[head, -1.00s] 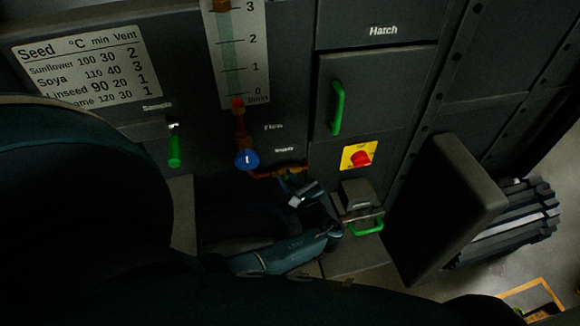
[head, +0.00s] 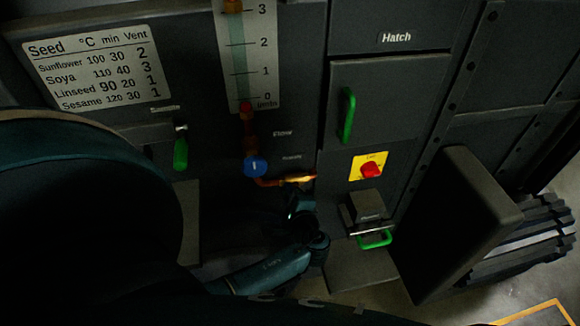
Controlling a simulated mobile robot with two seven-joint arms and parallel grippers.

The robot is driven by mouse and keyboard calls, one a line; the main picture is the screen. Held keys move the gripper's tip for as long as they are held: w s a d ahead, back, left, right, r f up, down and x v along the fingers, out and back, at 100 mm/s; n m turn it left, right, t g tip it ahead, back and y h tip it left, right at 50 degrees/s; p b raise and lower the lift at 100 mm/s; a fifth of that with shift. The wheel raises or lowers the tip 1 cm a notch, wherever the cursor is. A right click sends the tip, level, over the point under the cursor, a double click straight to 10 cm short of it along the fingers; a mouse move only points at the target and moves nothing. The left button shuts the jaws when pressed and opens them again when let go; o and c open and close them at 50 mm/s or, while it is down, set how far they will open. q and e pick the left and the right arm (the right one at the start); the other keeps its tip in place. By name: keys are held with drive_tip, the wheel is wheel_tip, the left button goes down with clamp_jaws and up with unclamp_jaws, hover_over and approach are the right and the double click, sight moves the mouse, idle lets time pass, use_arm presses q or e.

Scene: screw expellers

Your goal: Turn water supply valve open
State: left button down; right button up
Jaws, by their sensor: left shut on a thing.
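The water supply valve sits on a copper pipe (head: 270,183) low on the dark machine front, under a small label that seems to read "Supply". The brassy end of the pipe (head: 300,179) catches the light. My left gripper (head: 297,192) is just below this pipe end, at the lower end of the water line. It is shut on the valve's handle, which is dark and mostly hidden by the fingers, so its angle cannot be told. A blue round knob (head: 255,167) is on the pipe to the left. My right gripper is not in view.
A flow gauge (head: 262,60) stands above the blue knob. A red switch on a yellow plate (head: 369,167), a green hatch handle (head: 347,115) and a small box with a green handle (head: 374,240) are to the right. A green lever (head: 180,153) is at left.

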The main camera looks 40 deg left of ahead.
use_arm(q)
drive_tip(key=shift+a+f+n+h+b, duration=0.15)
drive_tip(key=shift+f+n+h+b, duration=0.15)
drive_tip(key=shift+n+b, duration=0.5)
drive_tip(key=shift+n+t, duration=0.3)
drive_tip(key=c, duration=1.5)
unclamp_jaws()
drive_tip(key=shift+o, duration=0.2)
